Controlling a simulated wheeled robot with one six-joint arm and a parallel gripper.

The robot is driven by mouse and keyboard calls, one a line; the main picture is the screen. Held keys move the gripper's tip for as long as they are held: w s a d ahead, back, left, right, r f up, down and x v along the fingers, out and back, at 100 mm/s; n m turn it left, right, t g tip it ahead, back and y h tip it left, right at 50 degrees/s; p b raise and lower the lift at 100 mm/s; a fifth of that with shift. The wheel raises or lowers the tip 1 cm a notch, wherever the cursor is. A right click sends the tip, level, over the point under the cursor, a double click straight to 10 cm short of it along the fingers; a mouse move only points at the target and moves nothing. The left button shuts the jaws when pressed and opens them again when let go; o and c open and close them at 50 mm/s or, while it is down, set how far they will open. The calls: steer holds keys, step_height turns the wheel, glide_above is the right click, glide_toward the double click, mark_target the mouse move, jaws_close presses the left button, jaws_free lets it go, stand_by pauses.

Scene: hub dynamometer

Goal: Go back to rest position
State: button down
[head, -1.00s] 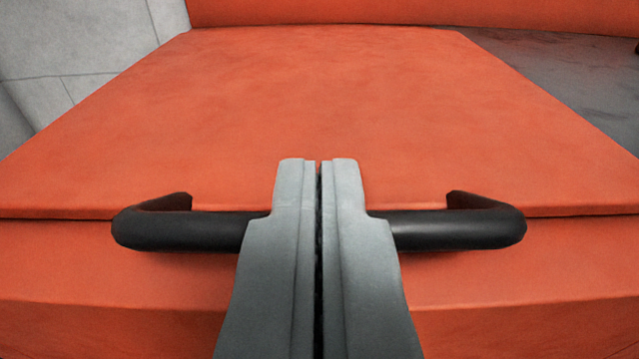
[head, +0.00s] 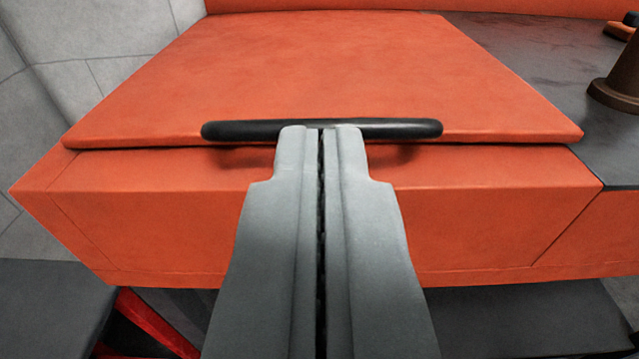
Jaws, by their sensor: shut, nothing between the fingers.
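My gripper (head: 321,130) is shut, with its two grey fingers pressed together and nothing between them. It points at the front of an orange box with a flat orange lid (head: 330,70). The lid lies closed on the box. A black bar handle (head: 400,128) runs along the lid's front edge. The fingertips overlap the middle of the handle in the picture and hide a small part of it. I cannot tell whether they touch it.
A dark grey worktop (head: 530,60) lies right of the lid, with a brown cone-shaped part (head: 617,85) at the right edge. A pale panelled wall (head: 100,50) stands at the left. Below the box are dark surfaces and a red bar (head: 155,325).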

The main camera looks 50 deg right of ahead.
steer(key=s+d+f+n+g+y, duration=0.2)
steer(key=s+d+n+g+y, duration=0.1)
steer(key=s+d+n+y, duration=0.4)
steer(key=s+d+r+n+t+y, duration=0.1)
steer(key=s+d+r+t+y, duration=0.1)
steer(key=r, duration=0.7)
steer(key=s+d+r+n+t+y, duration=0.2)
steer(key=s+d+r+t+y, duration=0.1)
steer(key=s+r+t, duration=0.4)
step_height(320, 180, up, 3)
steer(key=shift+f+n+t+y, duration=0.15)
steer(key=shift+n+t+y, duration=0.2)
steer(key=shift+y, duration=0.45)
